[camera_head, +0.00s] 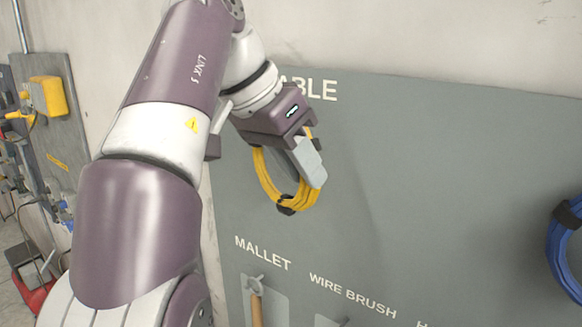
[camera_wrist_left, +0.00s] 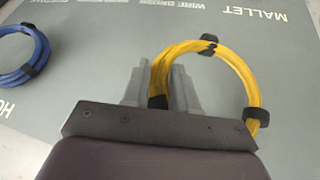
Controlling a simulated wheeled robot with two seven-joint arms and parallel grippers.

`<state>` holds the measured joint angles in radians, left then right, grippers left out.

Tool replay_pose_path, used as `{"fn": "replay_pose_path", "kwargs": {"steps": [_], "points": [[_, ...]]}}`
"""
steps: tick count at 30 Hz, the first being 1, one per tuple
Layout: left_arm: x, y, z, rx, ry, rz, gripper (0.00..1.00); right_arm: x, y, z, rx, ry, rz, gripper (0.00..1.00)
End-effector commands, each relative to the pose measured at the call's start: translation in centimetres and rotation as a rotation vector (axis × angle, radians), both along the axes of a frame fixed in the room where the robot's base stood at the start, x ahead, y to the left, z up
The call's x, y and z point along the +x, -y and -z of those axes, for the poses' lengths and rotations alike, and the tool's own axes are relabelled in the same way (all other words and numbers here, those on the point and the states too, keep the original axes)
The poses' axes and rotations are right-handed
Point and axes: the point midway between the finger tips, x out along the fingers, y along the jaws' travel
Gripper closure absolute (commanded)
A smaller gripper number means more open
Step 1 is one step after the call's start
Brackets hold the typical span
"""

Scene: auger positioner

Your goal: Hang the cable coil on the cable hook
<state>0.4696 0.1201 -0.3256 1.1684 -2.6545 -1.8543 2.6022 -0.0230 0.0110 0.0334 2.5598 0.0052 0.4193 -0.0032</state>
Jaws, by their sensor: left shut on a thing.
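A yellow cable coil (camera_head: 268,178) with black ties hangs from my left gripper (camera_head: 307,160) in front of the grey tool board. My left gripper is shut on one side of the coil. In the left wrist view the coil (camera_wrist_left: 252,80) extends to the right of my left gripper (camera_wrist_left: 160,88), whose grey fingers close on its left side. The cable hook is not visible; the arm and gripper cover the area under the partly hidden board label ending in "ABLE" (camera_head: 308,88). My right gripper is not in view.
The grey board (camera_head: 440,200) has bare room right of the coil. A mallet (camera_head: 256,300) hangs below it. A blue coil (camera_head: 566,245) is at the right edge, also seen in the left wrist view (camera_wrist_left: 25,60). A yellow tool (camera_head: 48,96) is at far left.

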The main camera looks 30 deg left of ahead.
Motion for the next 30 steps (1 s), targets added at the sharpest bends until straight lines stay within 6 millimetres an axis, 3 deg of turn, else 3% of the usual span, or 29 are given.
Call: {"fn": "replay_pose_path", "kwargs": {"steps": [15,30], "points": [[3.5,0.3,0.7,-0.001,0.001,0.001,1.0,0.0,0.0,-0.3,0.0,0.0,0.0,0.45],[4.0,0.3,1.1,0.001,0.002,0.0,1.0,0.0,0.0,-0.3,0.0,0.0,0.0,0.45]]}}
